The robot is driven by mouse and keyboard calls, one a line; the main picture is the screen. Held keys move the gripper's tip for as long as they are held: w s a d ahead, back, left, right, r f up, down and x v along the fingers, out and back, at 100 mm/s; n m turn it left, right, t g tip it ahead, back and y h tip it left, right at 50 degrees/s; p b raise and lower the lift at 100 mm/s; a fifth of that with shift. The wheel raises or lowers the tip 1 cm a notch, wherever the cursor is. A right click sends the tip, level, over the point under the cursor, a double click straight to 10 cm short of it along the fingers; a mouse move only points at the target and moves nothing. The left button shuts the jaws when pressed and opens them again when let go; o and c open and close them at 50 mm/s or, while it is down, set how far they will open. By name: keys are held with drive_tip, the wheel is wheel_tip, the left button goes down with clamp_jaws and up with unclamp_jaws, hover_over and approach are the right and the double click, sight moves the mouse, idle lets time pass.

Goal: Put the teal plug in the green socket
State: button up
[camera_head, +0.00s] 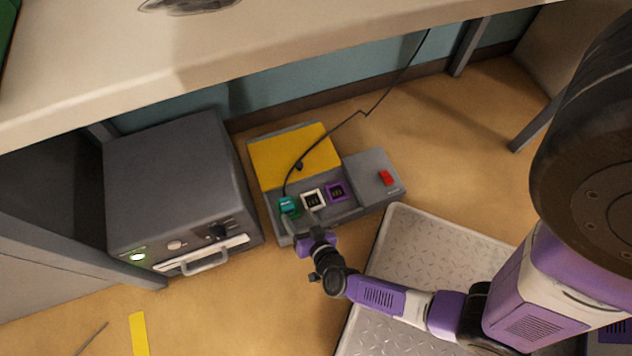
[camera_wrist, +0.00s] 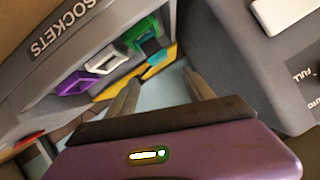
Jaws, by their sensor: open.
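The teal plug (camera_head: 287,203) sits at the green socket (camera_head: 295,213), the leftmost in a row on a grey socket box. A black cable rises from the plug. How deep the plug sits cannot be told. In the wrist view the teal plug (camera_wrist: 151,46) shows within the green socket frame (camera_wrist: 138,32). My gripper (camera_head: 300,222) is open and empty, just in front of the box, close to the plug but apart from it. In the wrist view its two fingers (camera_wrist: 163,90) are spread, pointing toward the box.
White (camera_head: 313,199) and purple (camera_head: 336,191) sockets adjoin on the right. A red switch (camera_head: 386,177) is farther right. A grey machine with a handle (camera_head: 205,259) stands close on the left. The table (camera_head: 250,50) overhangs behind; a metal plate (camera_head: 440,245) lies at right.

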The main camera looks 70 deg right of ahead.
drive_tip(key=s+a+r+n+t+y, duration=0.1)
drive_tip(key=s+a+r+n+y, duration=0.1)
drive_tip(key=r, duration=1)
drive_tip(key=s+a+r+n+t+y, duration=0.1)
drive_tip(key=s+a+r+n+y, duration=0.2)
drive_tip(key=r, duration=0.9)
drive_tip(key=s+a+r+n+t+y, duration=0.2)
drive_tip(key=s+a+r+n, duration=0.2)
drive_tip(key=s+r, duration=0.5)
wheel_tip(320, 180, up, 4)
drive_tip(key=n, duration=0.2)
drive_tip(key=shift+a+n+y, duration=0.2)
drive_tip(key=shift+n+y, duration=0.2)
drive_tip(key=shift+r, duration=0.15)
wheel_tip(320, 180, up, 36)
drive_tip(key=p, duration=3.5)
drive_tip(key=shift+f+p, duration=0.2)
drive_tip(key=shift+p, duration=0.2)
